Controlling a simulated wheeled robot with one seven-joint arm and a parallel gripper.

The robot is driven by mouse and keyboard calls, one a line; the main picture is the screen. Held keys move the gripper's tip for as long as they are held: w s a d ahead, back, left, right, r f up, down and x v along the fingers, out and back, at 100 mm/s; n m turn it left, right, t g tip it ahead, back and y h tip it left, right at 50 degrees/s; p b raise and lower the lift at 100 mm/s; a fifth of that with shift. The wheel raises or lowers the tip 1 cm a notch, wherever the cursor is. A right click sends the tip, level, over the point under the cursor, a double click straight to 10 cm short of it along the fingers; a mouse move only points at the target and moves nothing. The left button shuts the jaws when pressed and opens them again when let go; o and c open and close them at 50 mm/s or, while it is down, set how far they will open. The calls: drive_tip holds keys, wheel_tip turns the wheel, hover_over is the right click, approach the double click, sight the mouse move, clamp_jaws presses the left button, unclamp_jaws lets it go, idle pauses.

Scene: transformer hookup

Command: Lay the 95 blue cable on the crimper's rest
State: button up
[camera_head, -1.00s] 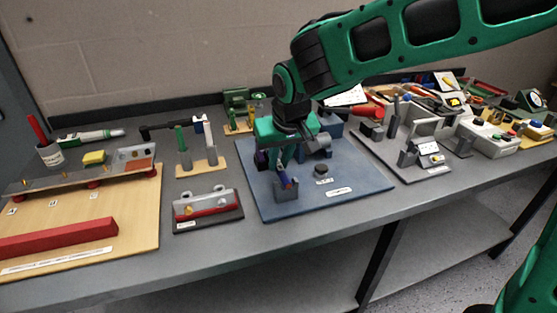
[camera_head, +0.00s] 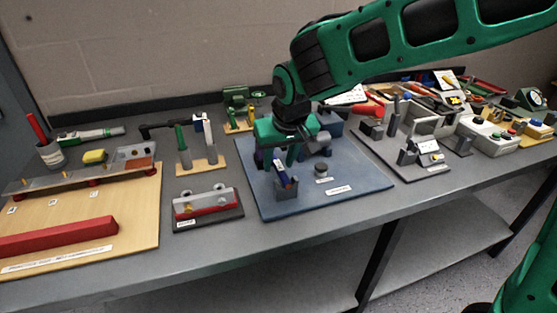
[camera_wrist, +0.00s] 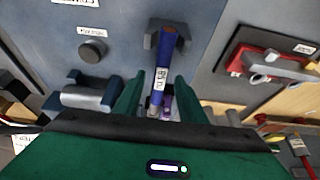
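The blue cable (camera_wrist: 165,70) with a white label lies in the notch of a grey rest (camera_wrist: 154,40) in the wrist view. Its far end sits in the rest, and its near end points back toward my gripper. In the head view, the cable (camera_head: 283,172) leans on the rest (camera_head: 286,190) on the blue crimper board (camera_head: 345,187). My gripper (camera_wrist: 158,88) is open, with a finger on each side of the cable's near part and visible gaps between. In the head view, my gripper (camera_head: 291,155) is just behind the rest.
A dark round knob (camera_head: 321,170) stands on the board right of the rest. A grey and red clamp fixture (camera_head: 207,203) is to the left, with upright handles (camera_head: 190,148) behind it. Other stations fill the bench on the right.

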drive_tip(key=shift+r, duration=0.1)
drive_tip(key=shift+r, duration=3.4)
drive_tip(key=s+d+f+m+g+h, duration=0.15)
drive_tip(key=s+d, duration=0.25)
drive_tip(key=d, duration=0.9)
drive_tip(key=s+d+f+m+g+h, duration=0.1)
drive_tip(key=s+d+m, duration=0.3)
drive_tip(key=d, duration=1)
drive_tip(key=s+d+f+m, duration=0.1)
drive_tip(key=s+d+f, duration=0.1)
drive_tip(key=s, duration=0.4)
drive_tip(key=s+d+f+m+g+y, duration=0.1)
drive_tip(key=s+d+f, duration=0.1)
drive_tip(key=s+d, duration=0.3)
drive_tip(key=s+d+f+m+g, duration=0.1)
drive_tip(key=s+d+f+m, duration=0.1)
drive_tip(key=s, duration=0.7)
drive_tip(key=shift+s+d, duration=0.25)
drive_tip(key=shift+d, duration=0.6)
drive_tip(key=shift+y, duration=0.25)
